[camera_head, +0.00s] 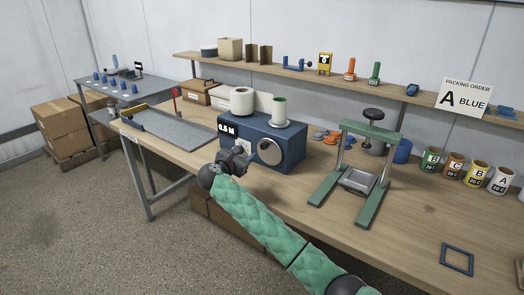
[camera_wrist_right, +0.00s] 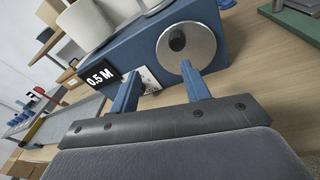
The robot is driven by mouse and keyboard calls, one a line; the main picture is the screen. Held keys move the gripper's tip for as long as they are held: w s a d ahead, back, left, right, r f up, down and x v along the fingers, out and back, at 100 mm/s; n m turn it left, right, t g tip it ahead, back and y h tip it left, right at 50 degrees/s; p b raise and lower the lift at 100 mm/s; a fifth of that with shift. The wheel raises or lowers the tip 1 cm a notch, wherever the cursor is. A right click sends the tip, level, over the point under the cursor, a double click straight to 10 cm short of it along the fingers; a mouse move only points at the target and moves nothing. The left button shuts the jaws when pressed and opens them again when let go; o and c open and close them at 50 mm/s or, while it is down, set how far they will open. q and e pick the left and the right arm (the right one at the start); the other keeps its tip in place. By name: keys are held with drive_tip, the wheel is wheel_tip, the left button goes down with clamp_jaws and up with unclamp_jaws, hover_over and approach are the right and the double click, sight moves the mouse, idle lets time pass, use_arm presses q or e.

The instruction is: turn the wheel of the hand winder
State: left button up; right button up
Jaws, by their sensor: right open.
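The hand winder (camera_head: 245,132) is a blue box on the wooden table, with a "0.5 M" display and a silver round wheel (camera_head: 270,152) on its front face. The wheel with its dark knob also shows in the right wrist view (camera_wrist_right: 199,42). My right gripper (camera_head: 240,158) is in front of the winder, just left of the wheel in the head view. In the right wrist view its two blue fingers (camera_wrist_right: 161,84) are apart, with nothing between them, and the right finger points towards the wheel's lower edge. My left gripper is not in view.
White rolls (camera_head: 242,101) stand on the winder. A green-framed press (camera_head: 347,170) stands to its right, and a grey board (camera_head: 178,127) lies to its left. Paint cans (camera_head: 453,166) and a blue frame (camera_head: 457,259) are at the far right. The table front between press and frame is clear.

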sight(262, 147)
use_arm(q)
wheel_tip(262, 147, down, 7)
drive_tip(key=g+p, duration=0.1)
drive_tip(key=p, duration=0.1)
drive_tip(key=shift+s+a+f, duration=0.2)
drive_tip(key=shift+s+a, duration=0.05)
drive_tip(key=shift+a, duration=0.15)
use_arm(e)
drive_tip(key=shift+w+d+f+n+h, duration=0.1)
drive_tip(key=shift+w+d+n+h, duration=0.45)
drive_tip(key=shift+w+d, duration=0.5)
drive_tip(key=shift+w+d+f+n+h, duration=0.15)
drive_tip(key=shift+w+d+n+h, duration=0.25)
drive_tip(key=shift+w+d+n, duration=0.5)
drive_tip(key=shift+w+d+f+n+h, duration=0.1)
drive_tip(key=shift+w+d+n+h, duration=0.35)
drive_tip(key=shift+w+d, duration=0.75)
drive_tip(key=shift+s+d, duration=0.15)
drive_tip(key=c, duration=1)
